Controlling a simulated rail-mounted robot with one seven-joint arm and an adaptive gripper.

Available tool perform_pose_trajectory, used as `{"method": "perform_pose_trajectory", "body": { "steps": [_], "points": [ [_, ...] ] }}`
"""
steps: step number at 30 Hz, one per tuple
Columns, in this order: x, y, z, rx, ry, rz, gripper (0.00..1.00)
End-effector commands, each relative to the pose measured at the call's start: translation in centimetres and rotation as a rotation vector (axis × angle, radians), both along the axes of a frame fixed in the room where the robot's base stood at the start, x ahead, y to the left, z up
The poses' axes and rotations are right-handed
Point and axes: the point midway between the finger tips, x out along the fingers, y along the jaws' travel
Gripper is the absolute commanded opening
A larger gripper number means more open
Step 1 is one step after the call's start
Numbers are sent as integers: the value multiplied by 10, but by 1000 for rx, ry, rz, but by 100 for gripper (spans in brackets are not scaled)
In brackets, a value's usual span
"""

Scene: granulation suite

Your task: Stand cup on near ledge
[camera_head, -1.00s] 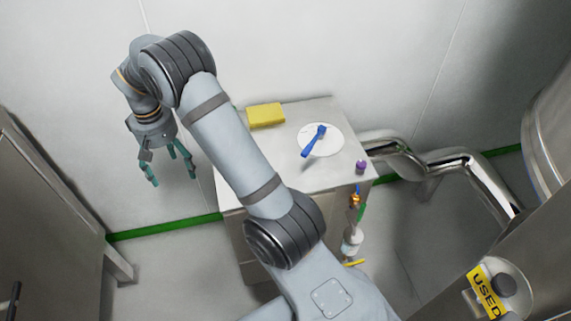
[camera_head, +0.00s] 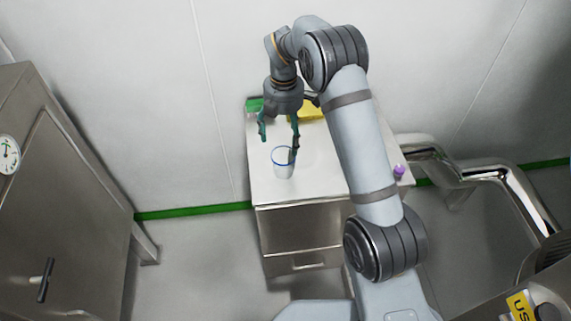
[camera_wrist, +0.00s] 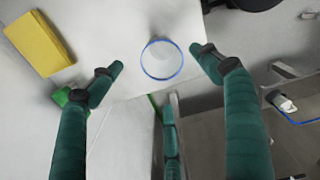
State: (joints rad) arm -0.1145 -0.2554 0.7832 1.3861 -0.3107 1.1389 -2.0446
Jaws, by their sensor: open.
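The cup (camera_head: 283,168) is whitish with a blue rim and stands upright on the pale top of the steel cabinet (camera_head: 268,192), towards its near left part. My gripper (camera_head: 278,138) is open above the cup, fingers pointing down. In the head view one finger overlaps the cup's rim; I cannot tell whether it touches. In the wrist view the cup (camera_wrist: 161,62) shows between the spread fingertips of my gripper (camera_wrist: 157,68), with gaps at both sides. I cannot tell which surface is the near ledge.
A yellow block (camera_head: 310,112) and a green item (camera_head: 254,104) lie at the cabinet's back. A purple knob (camera_head: 399,171) is at its right edge, beside shiny pipes (camera_head: 440,158). A steel unit with a gauge (camera_head: 8,153) stands left. The cabinet's front left top is clear.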

Motion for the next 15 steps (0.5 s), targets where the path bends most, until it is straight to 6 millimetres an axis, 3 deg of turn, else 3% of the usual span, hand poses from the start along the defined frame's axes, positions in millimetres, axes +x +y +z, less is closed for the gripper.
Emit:
{"method": "perform_pose_trajectory", "body": {
  "steps": [6, 15],
  "points": [
    [-1, 0, -33, -1, 4, 1, 78],
    [-4, 1, -61, -1, 6, -1, 78]
  ]
}}
